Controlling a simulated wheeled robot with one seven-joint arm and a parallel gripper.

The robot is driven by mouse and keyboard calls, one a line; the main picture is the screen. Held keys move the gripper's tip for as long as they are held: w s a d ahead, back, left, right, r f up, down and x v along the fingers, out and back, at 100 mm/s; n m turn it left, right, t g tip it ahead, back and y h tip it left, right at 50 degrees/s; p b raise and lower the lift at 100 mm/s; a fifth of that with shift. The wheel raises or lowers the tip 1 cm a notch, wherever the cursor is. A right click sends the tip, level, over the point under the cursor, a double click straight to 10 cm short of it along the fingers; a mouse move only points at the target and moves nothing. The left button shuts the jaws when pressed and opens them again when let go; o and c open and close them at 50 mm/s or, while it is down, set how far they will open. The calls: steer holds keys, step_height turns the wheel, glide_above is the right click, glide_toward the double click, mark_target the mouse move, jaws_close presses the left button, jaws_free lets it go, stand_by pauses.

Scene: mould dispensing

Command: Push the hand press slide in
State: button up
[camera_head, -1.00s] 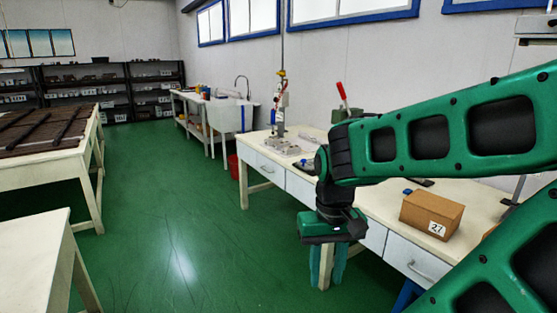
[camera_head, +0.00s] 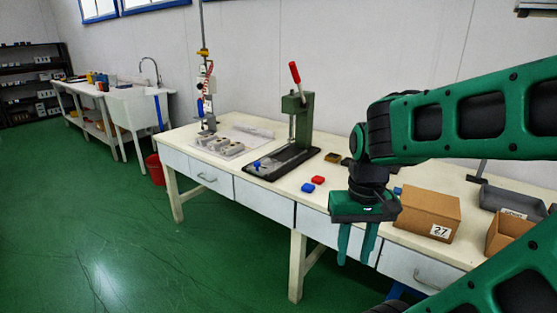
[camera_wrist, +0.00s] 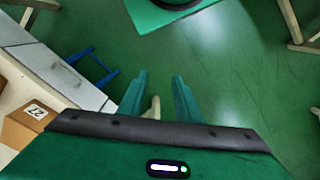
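The hand press (camera_head: 298,122) stands on the white workbench. It has a green column and a raised lever with a red grip. Its dark base plate (camera_head: 290,159) lies flat, and a small blue and silver part (camera_head: 262,165) sits at the plate's front-left end; I take this to be the slide, sticking out from under the column. My gripper (camera_head: 356,258) hangs in front of the bench, right of the press and apart from it. Its two green fingers point down, spaced apart and empty. In the wrist view my gripper (camera_wrist: 160,92) shows green floor between the fingers.
Red (camera_head: 318,180) and blue (camera_head: 308,187) blocks lie right of the press. A cardboard box marked 27 (camera_head: 428,212) and a grey tray (camera_head: 506,203) stand further right. Grey moulds (camera_head: 218,145) and a tall stand (camera_head: 207,95) are at left. Floor before the bench is clear.

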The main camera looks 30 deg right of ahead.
steer(key=shift+w, duration=0.5)
